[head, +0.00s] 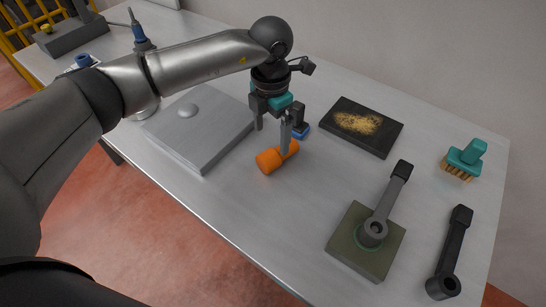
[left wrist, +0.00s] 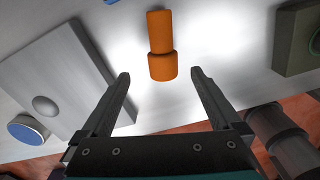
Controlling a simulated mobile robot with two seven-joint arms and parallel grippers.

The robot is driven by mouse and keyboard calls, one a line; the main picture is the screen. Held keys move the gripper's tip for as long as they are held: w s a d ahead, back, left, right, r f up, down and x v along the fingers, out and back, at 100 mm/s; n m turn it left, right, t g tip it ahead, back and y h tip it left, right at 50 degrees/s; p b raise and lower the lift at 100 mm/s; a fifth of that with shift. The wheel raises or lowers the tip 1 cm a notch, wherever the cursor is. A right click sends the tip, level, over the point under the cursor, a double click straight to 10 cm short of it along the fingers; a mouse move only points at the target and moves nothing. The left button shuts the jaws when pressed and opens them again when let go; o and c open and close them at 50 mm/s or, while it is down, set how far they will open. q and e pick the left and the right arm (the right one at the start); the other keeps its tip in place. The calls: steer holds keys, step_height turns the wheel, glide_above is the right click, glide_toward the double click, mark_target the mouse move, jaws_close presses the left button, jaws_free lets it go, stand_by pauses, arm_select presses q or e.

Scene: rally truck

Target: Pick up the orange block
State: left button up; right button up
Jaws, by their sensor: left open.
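The orange block (head: 268,160) is a stepped cylinder lying on the grey table. It is partly hidden behind a finger of my left gripper (head: 272,139) in the head view. In the left wrist view the orange block (left wrist: 161,47) lies beyond the fingertips, about midway between them. My left gripper (left wrist: 159,74) is open and empty, with its fingers pointing down near the block. My right gripper is not in view.
A grey plate (head: 210,140) with a round knob lies left of the block. A dark tray (head: 376,145) with yellowish grains, a green square block (head: 345,250) with a lever, a black lever (head: 450,255) and a teal brush (head: 467,155) lie to the right. Bare table lies in front.

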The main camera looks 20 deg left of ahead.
mark_target(273, 152)
arm_select(q)
steer(key=shift+d+f, duration=0.15)
steer(key=shift+f, duration=1.65)
steer(key=shift+d+f, duration=0.1)
steer(key=shift+f, duration=1.65)
steer(key=shift+c, duration=0.3)
jaws_close()
steer(key=shift+r, duration=0.1)
